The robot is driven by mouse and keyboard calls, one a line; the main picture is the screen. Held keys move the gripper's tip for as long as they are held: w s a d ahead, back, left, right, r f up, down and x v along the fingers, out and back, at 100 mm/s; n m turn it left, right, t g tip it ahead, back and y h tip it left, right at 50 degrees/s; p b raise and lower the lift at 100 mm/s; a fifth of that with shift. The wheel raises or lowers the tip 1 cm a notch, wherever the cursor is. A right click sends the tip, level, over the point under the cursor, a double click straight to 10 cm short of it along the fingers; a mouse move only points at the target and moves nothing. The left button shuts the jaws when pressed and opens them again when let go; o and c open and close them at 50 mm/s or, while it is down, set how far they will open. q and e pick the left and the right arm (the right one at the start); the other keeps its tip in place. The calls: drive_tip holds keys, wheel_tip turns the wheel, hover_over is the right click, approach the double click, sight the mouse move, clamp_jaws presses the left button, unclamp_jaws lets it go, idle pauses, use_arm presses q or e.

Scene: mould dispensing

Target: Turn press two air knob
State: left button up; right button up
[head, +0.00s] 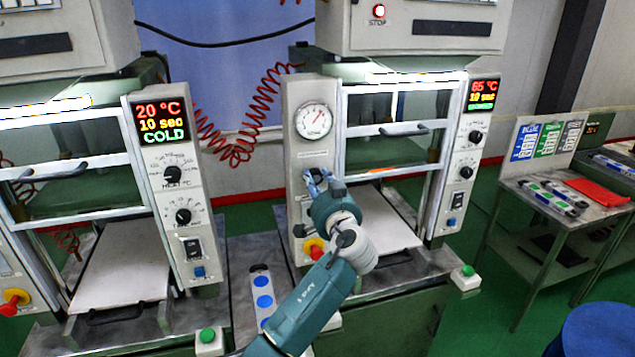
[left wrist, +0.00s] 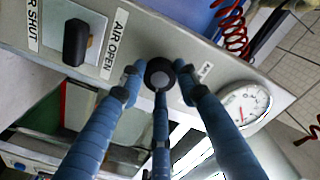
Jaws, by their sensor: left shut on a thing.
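The right-hand press shows a 65 °C display (head: 482,95) and has a pressure gauge (head: 313,120) on its left panel (head: 298,95). My left gripper (head: 318,180) is at this panel, below the gauge. In the left wrist view its blue fingers (left wrist: 160,85) are around a round black knob (left wrist: 160,72) on the panel, shut on it. A black lever-like knob (left wrist: 76,42) sits beside it, between an "AIR OPEN" label (left wrist: 115,42) and a partly cut off "SHUT" label (left wrist: 33,22). My right gripper is not in view.
A red and yellow knob (head: 314,247) sits below my gripper on the same panel. A second press with a 20 °C COLD display (head: 161,120) stands at the left. A side table (head: 515,190) with trays is at the right. A red coiled hose (head: 240,140) hangs between the presses.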

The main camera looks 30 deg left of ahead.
use_arm(q)
drive_tip(key=shift+r+m, duration=0.1)
drive_tip(key=shift+m, duration=1)
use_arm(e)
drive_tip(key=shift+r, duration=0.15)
use_arm(q)
drive_tip(key=o, duration=1.1)
drive_tip(key=shift+o, duration=0.2)
drive_tip(key=shift+d, duration=0.1)
drive_tip(key=v, duration=1.2)
